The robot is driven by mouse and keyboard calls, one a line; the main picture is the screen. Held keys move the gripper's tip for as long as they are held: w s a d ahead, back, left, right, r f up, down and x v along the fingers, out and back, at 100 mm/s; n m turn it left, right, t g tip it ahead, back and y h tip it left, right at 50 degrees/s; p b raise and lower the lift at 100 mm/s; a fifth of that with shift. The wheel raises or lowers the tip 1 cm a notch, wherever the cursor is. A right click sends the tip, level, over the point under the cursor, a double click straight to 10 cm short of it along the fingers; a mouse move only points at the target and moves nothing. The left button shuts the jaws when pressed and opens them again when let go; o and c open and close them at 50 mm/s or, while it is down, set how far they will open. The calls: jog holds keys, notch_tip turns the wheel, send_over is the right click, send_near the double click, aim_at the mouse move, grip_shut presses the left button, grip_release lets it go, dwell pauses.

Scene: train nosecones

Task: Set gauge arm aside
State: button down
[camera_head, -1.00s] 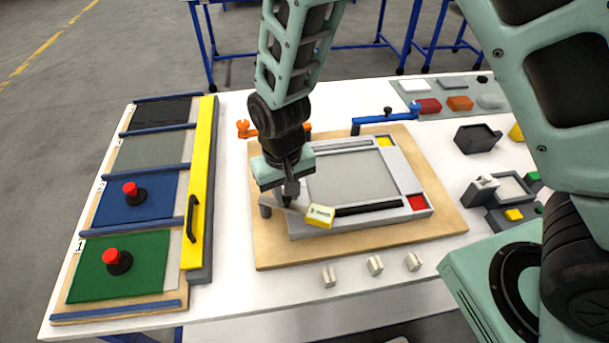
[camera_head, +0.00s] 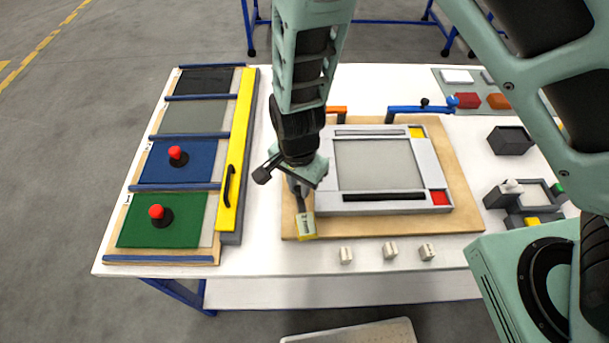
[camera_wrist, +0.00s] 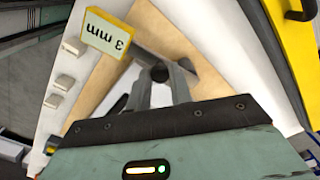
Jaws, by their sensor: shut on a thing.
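The gauge arm (camera_head: 301,203) is a grey bar with a yellow block at its end, and it points toward the front edge of the wooden board (camera_head: 400,228). In the wrist view the yellow block (camera_wrist: 106,33) reads "3 mm". My gripper (camera_wrist: 157,88) is shut on a dark knob of the gauge arm. In the head view my gripper (camera_head: 298,184) is at the left side of the grey frame (camera_head: 432,172) and hides the arm's pivot. The yellow block lies to the left of the frame's front corner, clear of the black slot (camera_head: 383,197).
Small pale blocks (camera_head: 390,250) stand in front of the board. A blue clamp (camera_head: 420,109) and an orange clamp (camera_head: 337,113) are at the back. A yellow rail with a black handle (camera_head: 228,186) borders the coloured panels on the left. White table shows between rail and board.

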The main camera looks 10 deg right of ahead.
jog(key=shift+w+a+r+m+p, duration=0.1)
jog(key=shift+a+m+p, duration=0.4)
jog(key=shift+m, duration=0.5)
jog(key=c, duration=1.3)
grip_release()
jog(key=shift+o, duration=0.2)
notch_tip(320, 180, up, 17)
jog(key=b, duration=0.2)
jog(key=shift+r, duration=0.2)
jog(key=s+d+f+n+b, duration=0.1)
jog(key=s+d+n+b, duration=0.2)
jog(key=s+d+n, duration=0.2)
jog(key=s+d+f+n+b, duration=0.1)
jog(key=s+d+n+b, duration=0.3)
jog(key=s+n, duration=0.6)
jog(key=d+n, duration=0.1)
jog(key=n, duration=0.2)
jog(key=shift+d+y, duration=0.3)
jog(key=shift+d, duration=0.1)
